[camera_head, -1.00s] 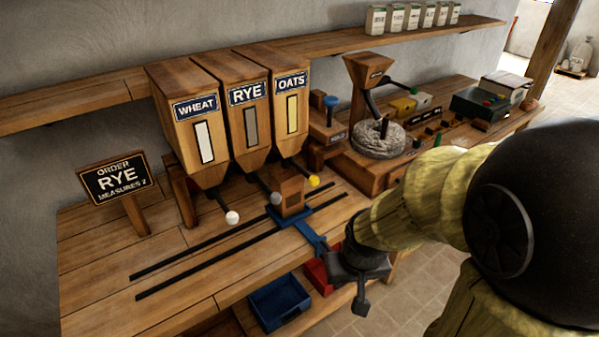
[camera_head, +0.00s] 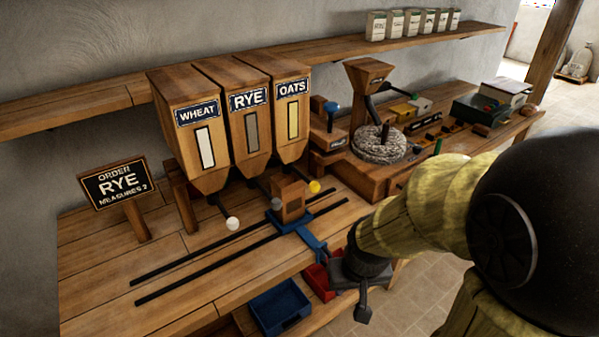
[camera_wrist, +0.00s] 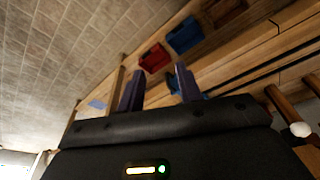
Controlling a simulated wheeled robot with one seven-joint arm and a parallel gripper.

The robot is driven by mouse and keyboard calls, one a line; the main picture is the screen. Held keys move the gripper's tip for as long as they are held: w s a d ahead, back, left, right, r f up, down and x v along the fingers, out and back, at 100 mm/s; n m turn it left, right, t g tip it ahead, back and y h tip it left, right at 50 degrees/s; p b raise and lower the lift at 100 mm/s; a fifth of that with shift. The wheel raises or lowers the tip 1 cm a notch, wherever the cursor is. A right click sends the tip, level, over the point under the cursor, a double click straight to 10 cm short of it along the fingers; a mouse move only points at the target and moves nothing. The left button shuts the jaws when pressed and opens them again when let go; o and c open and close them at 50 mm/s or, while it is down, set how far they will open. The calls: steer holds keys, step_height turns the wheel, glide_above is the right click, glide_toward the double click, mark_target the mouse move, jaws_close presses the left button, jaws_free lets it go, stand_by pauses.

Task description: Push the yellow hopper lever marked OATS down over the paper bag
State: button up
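The yellow ball of the OATS lever (camera_head: 314,187) is below the OATS hopper (camera_head: 290,112), right of the bag. The brown paper bag (camera_head: 292,199) stands upright on a blue sled (camera_head: 305,232) on the bench rails, beside the grey RYE lever ball (camera_head: 277,204). My gripper (camera_head: 363,306) is near the bench's front edge, right of and below the sled handle, apart from the lever. The OATS lever is not clearly seen there.
The WHEAT lever has a white ball (camera_head: 233,223). A sign (camera_head: 119,186) reads ORDER RYE, MEASURES 2. Blue (camera_head: 280,306) and red (camera_head: 318,281) bins sit below the bench's front edge. A stone mill (camera_head: 379,146) stands right of the hoppers.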

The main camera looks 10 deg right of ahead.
jaws_close()
stand_by(1.5)
